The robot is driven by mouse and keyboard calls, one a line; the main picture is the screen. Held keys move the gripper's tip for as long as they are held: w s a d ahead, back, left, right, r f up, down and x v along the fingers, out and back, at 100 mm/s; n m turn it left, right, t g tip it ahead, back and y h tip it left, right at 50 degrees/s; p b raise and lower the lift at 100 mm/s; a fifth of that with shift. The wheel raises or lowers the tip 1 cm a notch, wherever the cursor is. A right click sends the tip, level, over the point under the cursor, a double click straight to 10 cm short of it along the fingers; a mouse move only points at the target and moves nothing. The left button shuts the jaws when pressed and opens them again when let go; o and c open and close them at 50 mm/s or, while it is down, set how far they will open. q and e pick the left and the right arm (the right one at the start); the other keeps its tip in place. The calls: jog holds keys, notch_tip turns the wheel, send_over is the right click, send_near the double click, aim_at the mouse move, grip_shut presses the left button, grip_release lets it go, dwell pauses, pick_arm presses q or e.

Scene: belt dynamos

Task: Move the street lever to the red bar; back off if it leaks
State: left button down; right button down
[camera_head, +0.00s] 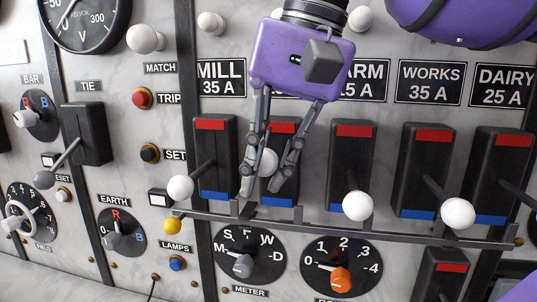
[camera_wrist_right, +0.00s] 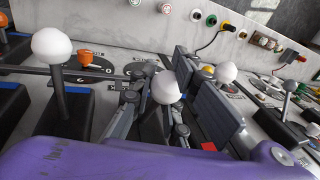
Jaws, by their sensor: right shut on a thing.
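My right gripper (camera_head: 267,180) comes down from the top and is shut on the white knob (camera_head: 267,162) of the second switch lever from the left. That switch has a red bar (camera_head: 285,128) at its top and a blue bar (camera_head: 278,200) at its bottom. Its name plate is hidden behind my gripper, so I cannot read "street" there. The held knob sits higher than the knobs beside it, below the red bar. In the right wrist view the white knob (camera_wrist_right: 166,88) shows between the fingers. My left gripper is not in view.
The Mill knob (camera_head: 180,187) stands close to the left of my fingers, and another white knob (camera_head: 357,206) to the right. A grey rail (camera_head: 340,228) runs below the switches. The orange-knobbed dial (camera_head: 341,279) and the meter dial (camera_head: 251,258) lie under it.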

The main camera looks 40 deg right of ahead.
jog(key=shift+s+a+f+t+h+b, duration=0.1)
jog(key=shift+f+t+h+b, duration=0.25)
jog(key=shift+f, duration=0.65)
jog(key=shift+s+a+f+t+h+b, duration=0.1)
jog(key=shift+f+t+h+b, duration=0.25)
jog(key=shift+f, duration=0.6)
jog(key=c, duration=1.7)
grip_release()
jog(key=shift+d+r, duration=0.1)
jog(key=shift+o, duration=0.2)
jog(key=shift+w, duration=0.15)
jog(key=v, duration=1.2)
